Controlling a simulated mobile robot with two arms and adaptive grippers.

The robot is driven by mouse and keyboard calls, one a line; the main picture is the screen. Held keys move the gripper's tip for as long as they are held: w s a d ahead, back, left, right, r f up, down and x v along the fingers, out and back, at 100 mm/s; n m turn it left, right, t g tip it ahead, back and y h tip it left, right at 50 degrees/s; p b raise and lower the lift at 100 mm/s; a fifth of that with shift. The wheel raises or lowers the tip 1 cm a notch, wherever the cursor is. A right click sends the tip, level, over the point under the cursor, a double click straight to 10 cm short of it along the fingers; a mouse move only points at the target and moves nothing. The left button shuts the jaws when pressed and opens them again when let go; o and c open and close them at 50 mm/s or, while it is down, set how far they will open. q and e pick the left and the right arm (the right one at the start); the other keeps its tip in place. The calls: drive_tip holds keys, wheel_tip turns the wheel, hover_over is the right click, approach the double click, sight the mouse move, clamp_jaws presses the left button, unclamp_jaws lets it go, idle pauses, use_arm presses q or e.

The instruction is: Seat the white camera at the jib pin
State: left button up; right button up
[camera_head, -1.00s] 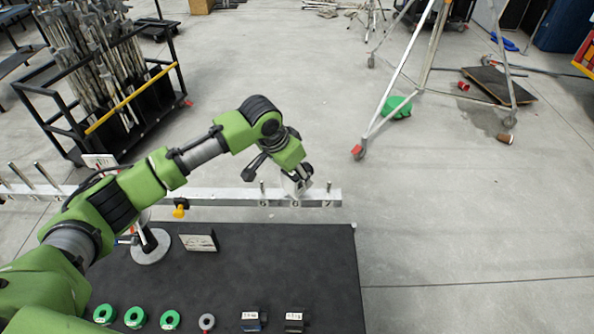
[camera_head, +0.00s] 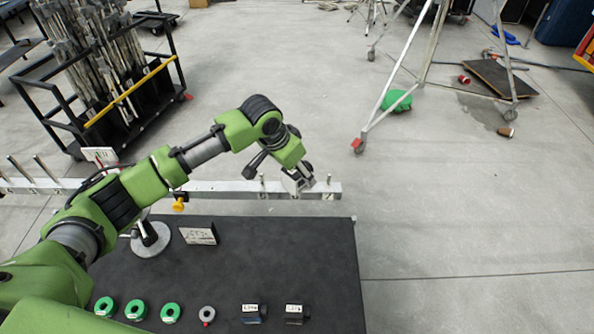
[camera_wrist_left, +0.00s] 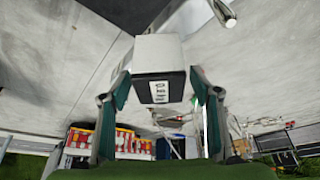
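The white camera (camera_wrist_left: 158,52) is a white block with a black labelled end, held between the two finger pads of my left gripper (camera_wrist_left: 160,88) in the left wrist view. In the head view my left gripper (camera_head: 301,181) is over the right end of the pale jib beam (camera_head: 225,187) and partly covers the camera. An upright pin (camera_head: 328,182) stands on the beam just right of the gripper, and another pin (camera_head: 262,183) stands to its left. A metal pin end (camera_wrist_left: 226,14) shows beside the camera in the wrist view, apart from it. My right gripper is out of view.
A dark table (camera_head: 285,262) in front holds green rings (camera_head: 135,309), a grey ring (camera_head: 207,314), two dark labelled blocks (camera_head: 252,313) and a small sign (camera_head: 199,235). A round-based stand (camera_head: 152,240) is at its left. Floor to the right is clear up to a tripod (camera_head: 405,75).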

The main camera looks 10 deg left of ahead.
use_arm(q)
drive_tip(key=shift+s+f, duration=0.15)
drive_tip(key=v, duration=1.2)
idle(0.4)
